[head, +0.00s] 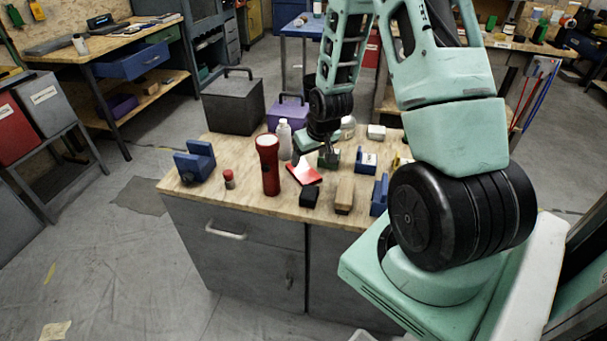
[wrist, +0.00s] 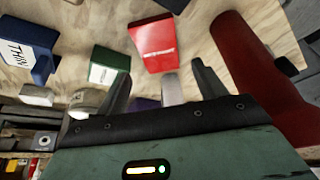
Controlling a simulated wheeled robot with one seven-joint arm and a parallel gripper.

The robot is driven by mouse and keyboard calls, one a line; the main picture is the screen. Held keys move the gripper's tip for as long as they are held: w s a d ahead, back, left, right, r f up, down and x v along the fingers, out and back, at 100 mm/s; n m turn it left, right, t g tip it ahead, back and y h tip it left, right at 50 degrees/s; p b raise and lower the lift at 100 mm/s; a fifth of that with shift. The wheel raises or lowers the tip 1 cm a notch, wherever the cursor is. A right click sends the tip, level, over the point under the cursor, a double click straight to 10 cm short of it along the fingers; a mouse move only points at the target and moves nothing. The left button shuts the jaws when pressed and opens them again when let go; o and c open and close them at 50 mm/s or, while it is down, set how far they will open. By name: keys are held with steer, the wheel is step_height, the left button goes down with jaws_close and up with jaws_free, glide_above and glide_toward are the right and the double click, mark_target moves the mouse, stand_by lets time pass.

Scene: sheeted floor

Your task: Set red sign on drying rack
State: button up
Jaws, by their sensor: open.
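The red sign (head: 304,172), a flat red piece with white lettering, lies on the wooden worktop (head: 247,150) among other items. It also shows in the wrist view (wrist: 153,45), beyond the fingertips. My gripper (head: 325,152) is over the worktop, close behind the sign and beside a green block (head: 328,161). In the wrist view my gripper (wrist: 160,72) has its fingers apart, with nothing held. I cannot tell for sure which thing is the drying rack; a blue piece with two upright sides (head: 195,161) stands at the worktop's left end.
A purple toolbox (head: 287,112) sits behind.

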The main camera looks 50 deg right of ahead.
mark_target(304, 172)
steer(key=shift+x, duration=3.75)
steer(key=c, duration=0.8)
step_height(304, 172, up, 10)
steer(key=shift+s, duration=0.1)
